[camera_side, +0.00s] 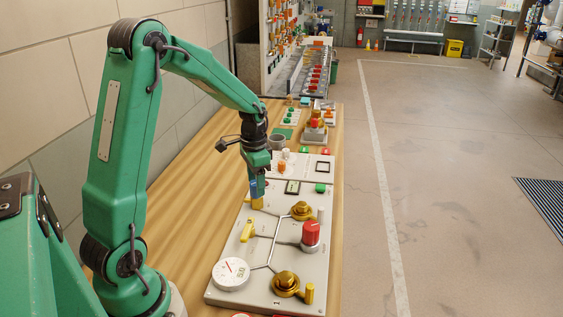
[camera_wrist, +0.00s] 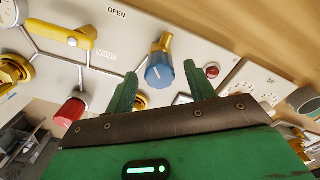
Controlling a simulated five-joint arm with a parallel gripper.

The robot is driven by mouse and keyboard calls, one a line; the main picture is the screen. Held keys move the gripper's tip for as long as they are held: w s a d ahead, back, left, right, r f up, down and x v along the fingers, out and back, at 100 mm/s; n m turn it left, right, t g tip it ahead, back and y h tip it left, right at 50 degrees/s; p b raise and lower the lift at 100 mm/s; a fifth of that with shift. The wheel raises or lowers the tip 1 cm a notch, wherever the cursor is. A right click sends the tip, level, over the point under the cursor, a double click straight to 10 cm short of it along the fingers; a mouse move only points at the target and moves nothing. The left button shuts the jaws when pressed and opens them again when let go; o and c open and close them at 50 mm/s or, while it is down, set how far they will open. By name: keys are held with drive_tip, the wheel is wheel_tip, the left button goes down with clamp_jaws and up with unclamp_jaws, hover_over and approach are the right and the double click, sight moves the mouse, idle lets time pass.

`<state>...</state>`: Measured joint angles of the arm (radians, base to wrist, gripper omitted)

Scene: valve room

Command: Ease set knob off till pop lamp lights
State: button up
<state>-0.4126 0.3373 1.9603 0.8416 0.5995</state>
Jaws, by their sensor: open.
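The blue set knob (camera_wrist: 160,72) sits on a brass stem in the wrist view. The side view shows a blue part (camera_side: 257,188) over a brass base, right under my gripper. My gripper (camera_side: 257,178) is open, with its two green fingers on either side of the knob in the wrist view. I cannot tell whether they touch it. A small red dome (camera_wrist: 212,71) sits near the right finger and looks dark red; I cannot tell whether it is the pop lamp.
The panel also carries a yellow lever (camera_side: 247,230), a red knob (camera_side: 311,234), brass valves (camera_side: 301,210) and a white dial gauge (camera_side: 231,273). A green button (camera_side: 320,188) is at the right. Bare bench (camera_side: 190,220) lies left of the panel.

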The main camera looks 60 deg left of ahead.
drive_tip(key=shift+f, duration=0.85)
drive_tip(key=c, duration=1)
drive_tip(key=shift+n, duration=0.9)
